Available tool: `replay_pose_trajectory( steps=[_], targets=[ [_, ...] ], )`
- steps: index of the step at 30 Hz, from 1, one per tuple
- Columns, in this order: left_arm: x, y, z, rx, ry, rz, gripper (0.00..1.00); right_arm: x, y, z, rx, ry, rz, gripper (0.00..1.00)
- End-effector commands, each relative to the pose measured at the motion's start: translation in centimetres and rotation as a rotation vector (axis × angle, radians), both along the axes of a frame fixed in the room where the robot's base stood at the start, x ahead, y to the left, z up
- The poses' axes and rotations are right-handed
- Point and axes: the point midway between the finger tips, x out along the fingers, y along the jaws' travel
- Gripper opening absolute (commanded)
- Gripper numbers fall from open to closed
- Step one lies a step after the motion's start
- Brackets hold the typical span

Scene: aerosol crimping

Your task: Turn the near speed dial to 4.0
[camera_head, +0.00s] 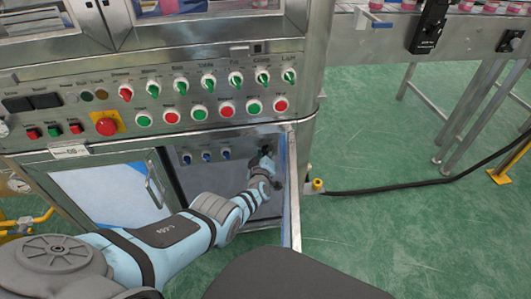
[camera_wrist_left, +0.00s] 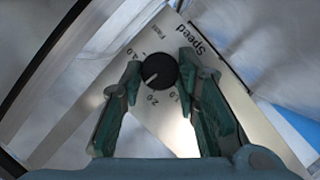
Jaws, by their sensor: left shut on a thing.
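The near speed dial (camera_wrist_left: 158,71) is a round black knob on a pale plate lettered "Speed", in the left wrist view. Its white pointer mark faces the lower left of the picture, between the 2.0 mark and a blurred mark at the upper left. My left gripper (camera_head: 266,158) reaches into the open cabinet under the control panel. In the left wrist view its green fingers stand on either side of the dial, closed on it. In the head view the gripper hides the dial. My right gripper is not in view.
The open cabinet door (camera_head: 291,190) stands edge-on just right of my left arm. Several small blue knobs (camera_head: 206,156) are inside, left of the gripper. The control panel (camera_head: 150,100) with buttons and switches is above. A black cable (camera_head: 400,187) crosses the green floor.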

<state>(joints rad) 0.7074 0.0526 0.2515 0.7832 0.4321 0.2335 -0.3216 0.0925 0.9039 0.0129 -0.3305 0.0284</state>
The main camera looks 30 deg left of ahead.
Motion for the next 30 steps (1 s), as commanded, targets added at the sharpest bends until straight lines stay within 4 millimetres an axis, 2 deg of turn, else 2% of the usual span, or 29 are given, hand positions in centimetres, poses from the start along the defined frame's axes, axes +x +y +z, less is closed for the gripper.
replay_pose_trajectory(
  steps=[8,9,12,30],
  targets=[
    [-0.1,-0.02,-0.17,0.0,0.003,0.0,0.01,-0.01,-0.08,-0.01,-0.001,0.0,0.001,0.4],
    [-0.1,-0.02,-0.18,0.0,0.003,0.0,0.32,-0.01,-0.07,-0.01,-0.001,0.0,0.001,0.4],
    [-0.08,-0.02,-0.14,-0.001,0.003,0.0,0.48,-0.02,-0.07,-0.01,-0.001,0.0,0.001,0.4],
    [-0.12,0.08,-0.33,-0.048,-0.037,-0.001,0.49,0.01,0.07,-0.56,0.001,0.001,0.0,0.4]
  ],
)
